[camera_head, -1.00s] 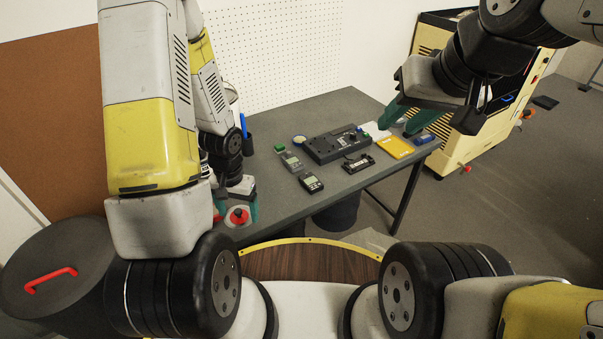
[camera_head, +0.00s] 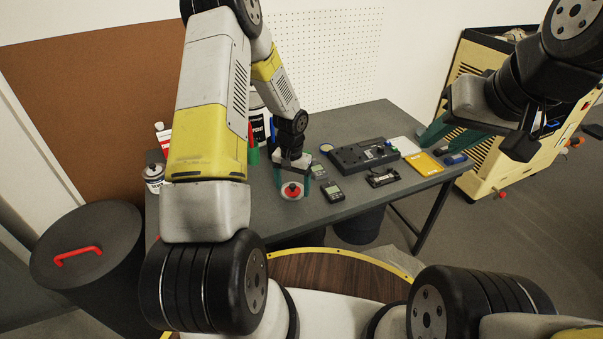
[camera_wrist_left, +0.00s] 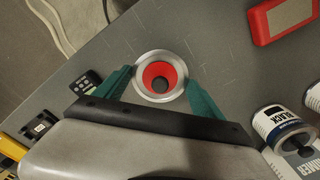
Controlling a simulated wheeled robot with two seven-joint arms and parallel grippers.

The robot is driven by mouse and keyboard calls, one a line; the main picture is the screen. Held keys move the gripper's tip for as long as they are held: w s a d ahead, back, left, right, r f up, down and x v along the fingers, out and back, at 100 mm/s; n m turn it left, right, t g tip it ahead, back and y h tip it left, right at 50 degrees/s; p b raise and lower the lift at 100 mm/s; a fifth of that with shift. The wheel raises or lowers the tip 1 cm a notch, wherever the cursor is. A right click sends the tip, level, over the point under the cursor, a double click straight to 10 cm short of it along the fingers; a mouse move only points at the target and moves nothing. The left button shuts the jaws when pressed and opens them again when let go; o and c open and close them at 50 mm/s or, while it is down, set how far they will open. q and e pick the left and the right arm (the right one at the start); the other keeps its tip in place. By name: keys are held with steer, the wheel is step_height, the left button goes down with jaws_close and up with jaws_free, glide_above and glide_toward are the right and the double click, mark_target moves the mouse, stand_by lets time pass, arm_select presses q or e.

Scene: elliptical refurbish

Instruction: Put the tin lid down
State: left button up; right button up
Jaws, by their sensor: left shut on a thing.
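The tin lid (camera_head: 291,191) is a round disc with a silver rim, a red centre and a dark knob. It also shows face-on in the left wrist view (camera_wrist_left: 141,89). My left gripper (camera_head: 292,186) has its green fingers on opposite sides of the rim, shut on the lid. The lid is over the grey table near its front edge; I cannot tell whether it touches the top. My right gripper (camera_head: 452,134) looks open and empty, above the table's right end.
Pocket meters (camera_head: 333,190) (camera_head: 318,171) sit just right of the lid. A black instrument (camera_head: 362,155) and yellow booklet (camera_head: 424,163) lie further right. A red device (camera_wrist_left: 283,17) and a tin labelled BLACK (camera_wrist_left: 280,128) stand at the wrist view's right. Bare tabletop surrounds the lid.

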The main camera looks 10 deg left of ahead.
mark_target(293, 191)
arm_select(q)
steer(key=shift+f, duration=1.8)
steer(key=shift+f, duration=0.1)
steer(key=o, duration=1.3)
